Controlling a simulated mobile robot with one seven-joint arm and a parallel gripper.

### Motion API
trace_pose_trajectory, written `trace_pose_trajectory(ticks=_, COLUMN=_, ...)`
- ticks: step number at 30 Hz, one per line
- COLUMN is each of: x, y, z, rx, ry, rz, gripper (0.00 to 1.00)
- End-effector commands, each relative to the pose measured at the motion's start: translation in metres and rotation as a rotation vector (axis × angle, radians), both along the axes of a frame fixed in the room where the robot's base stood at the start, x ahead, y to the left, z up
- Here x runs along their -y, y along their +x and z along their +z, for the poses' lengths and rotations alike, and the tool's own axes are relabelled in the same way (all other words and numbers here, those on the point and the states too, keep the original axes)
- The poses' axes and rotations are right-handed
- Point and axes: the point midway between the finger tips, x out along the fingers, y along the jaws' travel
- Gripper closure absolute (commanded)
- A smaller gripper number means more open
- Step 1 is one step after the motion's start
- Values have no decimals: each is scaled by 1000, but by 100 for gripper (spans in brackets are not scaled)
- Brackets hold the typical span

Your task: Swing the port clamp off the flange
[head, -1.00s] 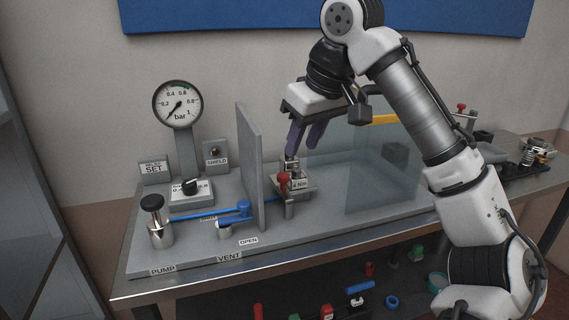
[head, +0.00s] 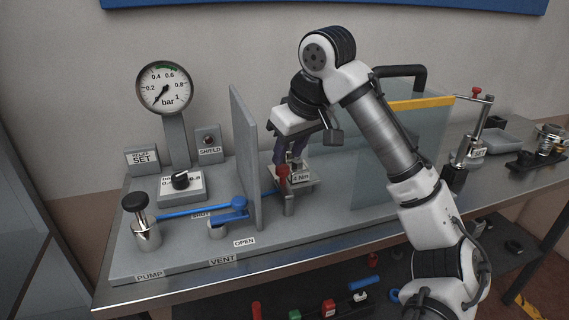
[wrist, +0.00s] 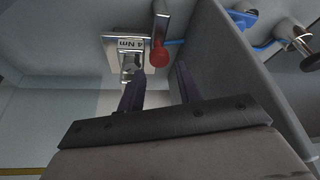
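A red-knobbed lever (head: 283,172) stands upright at the front of a small metal block labelled 4 Nm (head: 303,179). It looks like the port clamp, but the flange cannot be made out clearly. In the wrist view the red knob (wrist: 159,55) lies just ahead of the fingertips, beside the labelled block (wrist: 128,44). My gripper (head: 290,158) points down close above and behind the lever. In the wrist view its dark fingers (wrist: 159,72) are spread apart with nothing seen between them. Contact with the lever cannot be told.
A grey upright panel (head: 245,160) stands close left of my gripper. A clear shield with a yellow top edge (head: 420,104) stands to the right, behind my arm. A blue-handled vent valve (head: 232,211), a pump knob (head: 134,202) and a pressure gauge (head: 164,88) are left.

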Motion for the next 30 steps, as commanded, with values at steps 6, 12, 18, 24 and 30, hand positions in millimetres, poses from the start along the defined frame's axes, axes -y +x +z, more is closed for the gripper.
trace_pose_trajectory(ticks=6, x=-7, y=9, z=-29, rx=-1, ry=0, rz=-1, gripper=65)
trace_pose_trajectory(ticks=12, x=-10, y=12, z=-37, rx=1, ry=1, rz=-1, gripper=65)
trace_pose_trajectory(ticks=18, x=-10, y=12, z=-38, rx=1, ry=1, rz=-1, gripper=65)
trace_pose_trajectory(ticks=24, x=-10, y=12, z=-38, rx=1, ry=1, rz=0, gripper=88)
trace_pose_trajectory(ticks=30, x=-10, y=12, z=-37, rx=0, ry=1, rz=4, gripper=96)
